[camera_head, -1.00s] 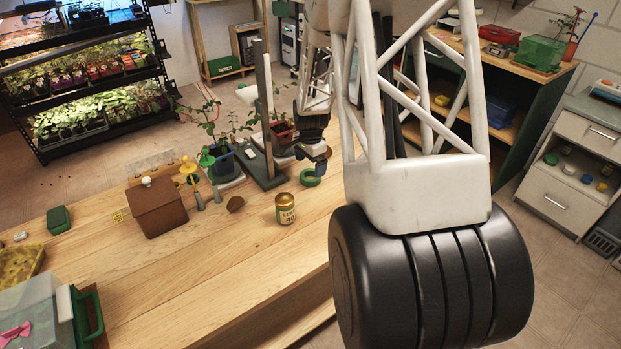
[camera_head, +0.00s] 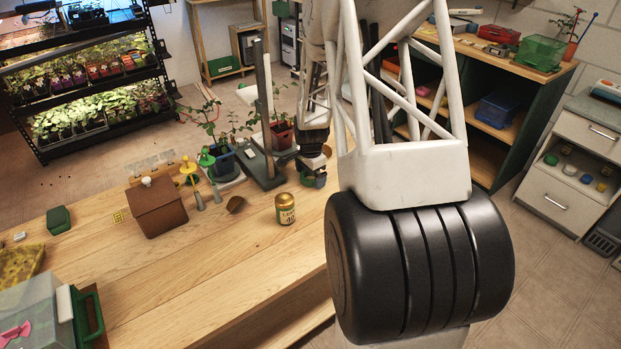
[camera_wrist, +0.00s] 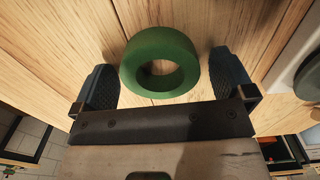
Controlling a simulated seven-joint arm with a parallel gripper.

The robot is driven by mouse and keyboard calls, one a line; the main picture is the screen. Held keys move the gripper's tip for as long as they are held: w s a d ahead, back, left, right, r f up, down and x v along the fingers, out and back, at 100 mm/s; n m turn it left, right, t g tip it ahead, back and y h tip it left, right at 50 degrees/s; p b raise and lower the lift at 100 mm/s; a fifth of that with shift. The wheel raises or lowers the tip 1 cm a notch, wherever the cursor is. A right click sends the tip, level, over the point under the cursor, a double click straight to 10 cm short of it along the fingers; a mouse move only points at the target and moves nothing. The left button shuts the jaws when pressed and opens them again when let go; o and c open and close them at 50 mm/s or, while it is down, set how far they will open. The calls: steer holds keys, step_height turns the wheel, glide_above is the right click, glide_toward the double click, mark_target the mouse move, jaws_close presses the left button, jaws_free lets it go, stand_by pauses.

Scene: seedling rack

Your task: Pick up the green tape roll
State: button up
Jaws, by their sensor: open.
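The green tape roll (camera_wrist: 160,44) lies flat on the wooden bench. In the wrist view it sits between the two dark fingers of my gripper (camera_wrist: 163,80), with a gap on each side. The fingers are apart and hold nothing. In the head view the tape roll (camera_head: 309,182) shows only partly under my gripper (camera_head: 316,172); the gripper hides the rest. I cannot tell the exact height of the fingertips over the bench.
A labelled tin (camera_head: 285,209) stands in front of the roll. To the left are a brown lump (camera_head: 235,204), a brown little house (camera_head: 156,208) and potted plants (camera_head: 223,160) beside a grey post (camera_head: 265,105).

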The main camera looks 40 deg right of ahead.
mark_target(311, 176)
steer(key=c, duration=0.9)
steer(key=shift+r, duration=0.15)
steer(key=shift+r, duration=1.35)
steer(key=shift+s+a+r, duration=0.1)
steer(key=shift+s+r, duration=0.1)
steer(key=shift+r, duration=0.15)
steer(key=s+a, duration=0.2)
steer(key=s, duration=0.2)
steer(key=s+a+r, duration=0.1)
steer(key=s+a, duration=0.1)
steer(key=s, duration=0.3)
steer(key=s+a, duration=0.3)
steer(key=s, duration=0.2)
steer(key=shift+r, duration=0.15)
